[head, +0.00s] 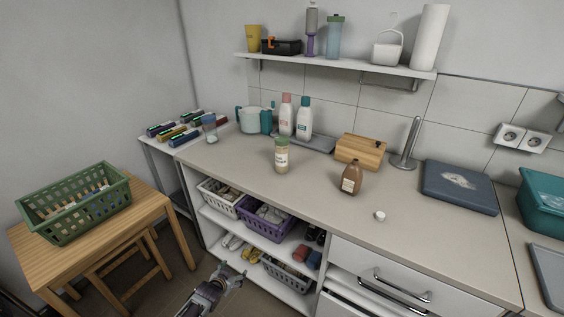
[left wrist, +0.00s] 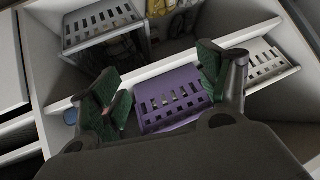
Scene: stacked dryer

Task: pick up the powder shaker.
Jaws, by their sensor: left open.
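The likely powder shaker (head: 281,156) is a clear jar with beige contents, a label and a pale green lid. It stands upright on the counter (head: 235,162), left of the brown bottle. A smaller clear container with a blue lid (head: 210,129) stands farther left, and I cannot tell its contents. My left gripper (head: 231,274) is low in front of the open shelves, below and apart from the counter top. It is open and empty in the left wrist view (left wrist: 160,78), facing the shelf baskets; no shaker shows there. My right gripper is not in view.
A brown bottle (head: 351,178), a wooden box (head: 359,151) and a small white cap (head: 379,216) are on the counter. White bottles (head: 304,119) stand behind. A purple basket (head: 264,217) sits on the shelf below. The counter's front edge lies between my gripper and the jar.

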